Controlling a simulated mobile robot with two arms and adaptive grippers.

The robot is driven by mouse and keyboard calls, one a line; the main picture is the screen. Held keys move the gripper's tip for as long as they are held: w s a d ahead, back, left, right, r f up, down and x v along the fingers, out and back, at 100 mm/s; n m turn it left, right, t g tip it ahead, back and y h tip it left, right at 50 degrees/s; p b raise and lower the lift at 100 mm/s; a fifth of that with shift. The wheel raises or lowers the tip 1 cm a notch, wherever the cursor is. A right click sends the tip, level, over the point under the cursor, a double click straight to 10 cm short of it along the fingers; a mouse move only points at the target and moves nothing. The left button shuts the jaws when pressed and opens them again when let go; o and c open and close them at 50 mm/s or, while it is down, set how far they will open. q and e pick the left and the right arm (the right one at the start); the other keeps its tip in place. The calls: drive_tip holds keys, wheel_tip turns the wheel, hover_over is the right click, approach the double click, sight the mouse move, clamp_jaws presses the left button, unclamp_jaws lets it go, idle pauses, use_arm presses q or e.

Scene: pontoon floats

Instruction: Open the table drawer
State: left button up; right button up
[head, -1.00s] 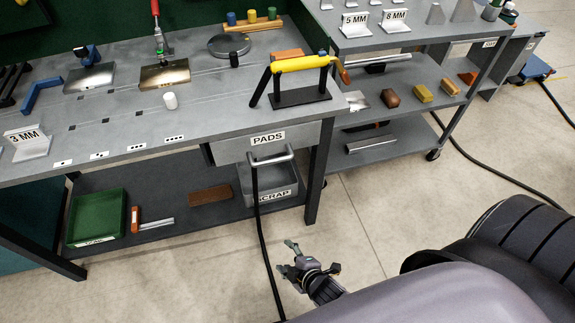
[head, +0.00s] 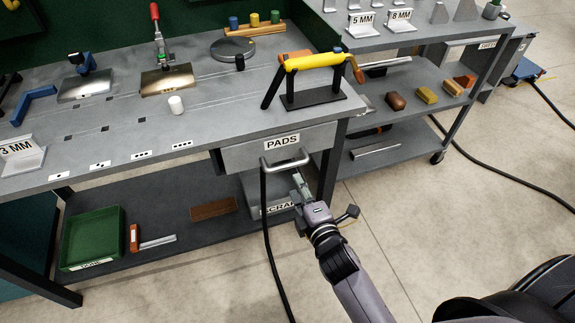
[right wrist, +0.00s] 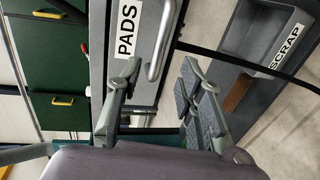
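The drawer (head: 240,158), a grey front labelled PADS, sits under the workbench top and looks shut. Its pale bar handle (head: 286,163) sticks out below the label. My right gripper (head: 298,184) is just below and in front of the handle's right part. In the right wrist view the gripper (right wrist: 160,70) is open, its two fingers apart and nothing held between them. The handle (right wrist: 160,45) shows in the gap between the fingers, beyond the fingertips, with the drawer front (right wrist: 125,60) behind it. My left gripper is not in view.
A black cable (head: 268,230) hangs by the handle's left end to the floor. The grey SCRAP bin (head: 260,190) stands on the lower shelf behind my right gripper. A table leg (head: 330,165) is close on the right. A yellow-handled tool on a black stand (head: 315,100) is above.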

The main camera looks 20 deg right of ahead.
sight(288, 168)
drive_tip(key=w, duration=0.3)
drive_tip(key=w+f, duration=0.1)
drive_tip(key=w, duration=0.2)
drive_tip(key=w+f, duration=0.1)
drive_tip(key=w, duration=0.3)
drive_tip(key=shift+a, duration=0.15)
drive_tip(key=shift+s, duration=0.1)
clamp_jaws()
idle(0.4)
